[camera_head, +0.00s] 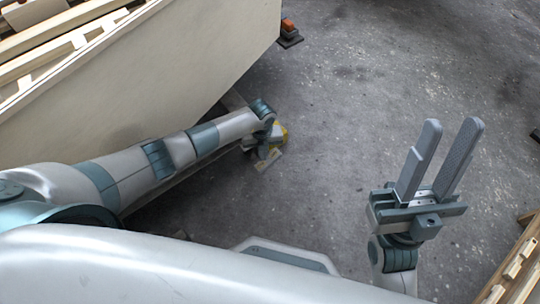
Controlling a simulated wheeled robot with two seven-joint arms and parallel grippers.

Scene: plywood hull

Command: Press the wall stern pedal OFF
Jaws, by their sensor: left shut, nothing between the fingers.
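My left arm reaches along the plywood hull (150,75), and my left gripper (262,154) points down near the floor. It is small in the view, and its fingers look closed. A yellow and pale object (280,133) lies right at the gripper, partly hidden by it. It may be a pedal, but I cannot tell whether the gripper touches it. A small black block with an orange top (288,33) stands on the floor past the hull's far corner; it also may be a pedal. My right gripper (448,142) is open, empty and raised over the floor at the right.
The hull wall rises close along the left arm, with wooden strips (50,55) inside it. A slatted wooden piece (514,266) stands at the lower right. A dark item (536,134) shows at the right edge. The grey concrete floor (350,90) between is clear.

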